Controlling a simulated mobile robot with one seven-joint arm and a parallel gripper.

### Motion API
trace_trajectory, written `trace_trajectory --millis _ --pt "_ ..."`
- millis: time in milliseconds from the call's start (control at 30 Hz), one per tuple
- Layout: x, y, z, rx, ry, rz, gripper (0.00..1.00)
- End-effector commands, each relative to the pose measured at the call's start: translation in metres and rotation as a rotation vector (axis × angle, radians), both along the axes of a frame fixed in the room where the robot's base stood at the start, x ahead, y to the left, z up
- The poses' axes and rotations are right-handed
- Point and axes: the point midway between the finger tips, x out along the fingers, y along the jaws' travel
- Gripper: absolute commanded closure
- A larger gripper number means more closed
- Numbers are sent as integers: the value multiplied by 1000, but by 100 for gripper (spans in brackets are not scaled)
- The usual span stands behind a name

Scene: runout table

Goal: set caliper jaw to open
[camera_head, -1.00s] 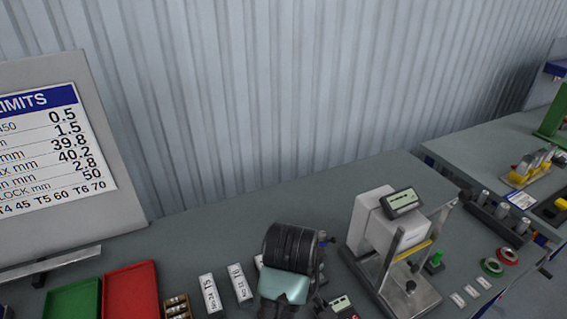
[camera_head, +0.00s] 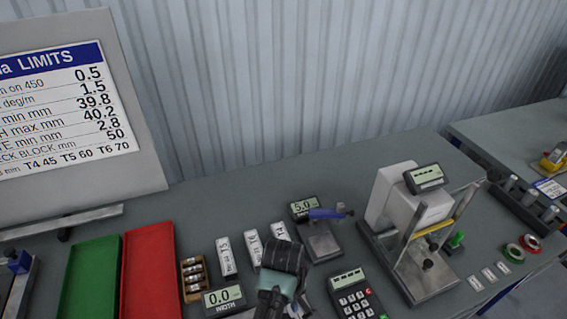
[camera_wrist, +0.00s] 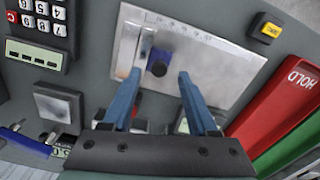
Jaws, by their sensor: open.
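A silver plate (camera_wrist: 220,68) with small marks along its far edge, a slot piece (camera_wrist: 146,45) and a dark blue knob (camera_wrist: 160,63) lies under my gripper (camera_wrist: 160,74). It looks like the caliper, but I cannot be certain. My gripper is open. In the wrist view its blue fingertips are on either side of the knob; contact and height are unclear. In the head view my gripper (camera_head: 274,298) is at the bottom edge and its fingers are hidden. A display reading 0.0 (camera_head: 223,297) stands beside it.
A gauge with a blue bar (camera_head: 327,213) and a 5.0 display is behind my gripper. A keypad (camera_head: 357,299) is to the right, a weighing stand (camera_head: 408,232) beyond it. White blocks (camera_head: 227,257), a red tray (camera_head: 149,272) and a green tray (camera_head: 90,278) are left.

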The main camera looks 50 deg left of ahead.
Motion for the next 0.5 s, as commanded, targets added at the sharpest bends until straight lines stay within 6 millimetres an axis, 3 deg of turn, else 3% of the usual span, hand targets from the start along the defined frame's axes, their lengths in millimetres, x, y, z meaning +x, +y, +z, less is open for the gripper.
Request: trace_trajectory --millis 200,500 --pt "0 0 -18 0 0 0 41" --pt "0 0 -20 1 -1 0 41"
